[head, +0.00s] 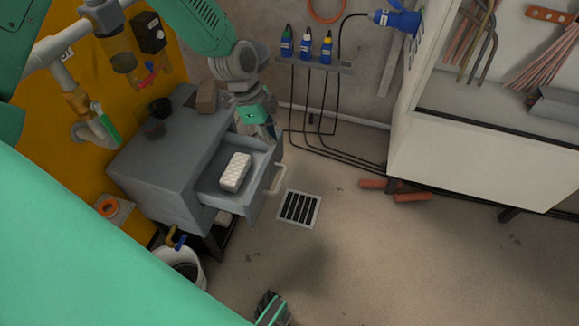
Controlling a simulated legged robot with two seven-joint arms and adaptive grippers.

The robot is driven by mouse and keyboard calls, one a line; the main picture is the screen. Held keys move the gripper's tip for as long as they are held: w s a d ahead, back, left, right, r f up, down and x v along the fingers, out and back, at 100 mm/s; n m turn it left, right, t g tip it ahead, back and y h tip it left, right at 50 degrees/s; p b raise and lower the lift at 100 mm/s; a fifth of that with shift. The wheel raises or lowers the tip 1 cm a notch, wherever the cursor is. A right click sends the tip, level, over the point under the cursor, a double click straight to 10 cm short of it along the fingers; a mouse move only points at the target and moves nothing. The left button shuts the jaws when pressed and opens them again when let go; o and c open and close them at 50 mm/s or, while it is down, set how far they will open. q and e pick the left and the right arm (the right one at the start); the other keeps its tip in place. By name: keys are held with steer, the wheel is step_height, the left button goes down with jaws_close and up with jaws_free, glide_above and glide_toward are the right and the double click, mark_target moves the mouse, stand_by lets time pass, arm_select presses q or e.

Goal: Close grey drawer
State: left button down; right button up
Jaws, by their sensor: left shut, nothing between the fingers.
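The grey drawer (262,198) is pulled out of the grey cabinet (165,165), and its inside shows. A pale handle (277,179) is on its front panel. A white ribbed block (235,171) lies in the drawer. My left gripper (268,132) is shut and empty, pointing down at the far end of the drawer front. I cannot tell whether it touches the drawer. My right gripper (271,308) shows only in part at the bottom edge, well apart from the drawer, and its fingers are not clear.
A brown block (207,98) and a dark cup (160,107) stand on the cabinet top. A white bucket (183,266) stands in front of the cabinet. A floor drain (299,208) lies right of the drawer. Cables run along the wall behind. The floor at the right is mostly clear.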

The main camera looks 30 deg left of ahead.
mark_target(270, 158)
arm_select(q)
steer(key=shift+m, duration=0.4)
steer(key=shift+w+f+b, duration=0.15)
steer(key=shift+f+b, duration=0.75)
steer(key=shift+f, duration=0.5)
steer(key=shift+w+f+b, duration=0.2)
steer(key=shift+f+b, duration=0.65)
steer(key=shift+f, duration=0.55)
steer(key=shift+w+f+b, duration=0.15)
steer(key=shift+f+b, duration=0.75)
steer(key=shift+f, duration=0.5)
arm_select(e)
steer(key=shift+s+d+f, duration=0.1)
steer(key=shift+d+f, duration=0.05)
steer(key=shift+f, duration=0.8)
steer(key=shift+s+d+f, duration=0.1)
steer(key=shift+d+f, duration=0.1)
steer(key=shift+f, duration=0.8)
steer(key=shift+d+f, duration=0.15)
steer(key=shift+f, duration=0.8)
arm_select(q)
steer(key=shift+a, duration=0.15)
arm_select(e)
steer(key=shift+a, duration=0.1)
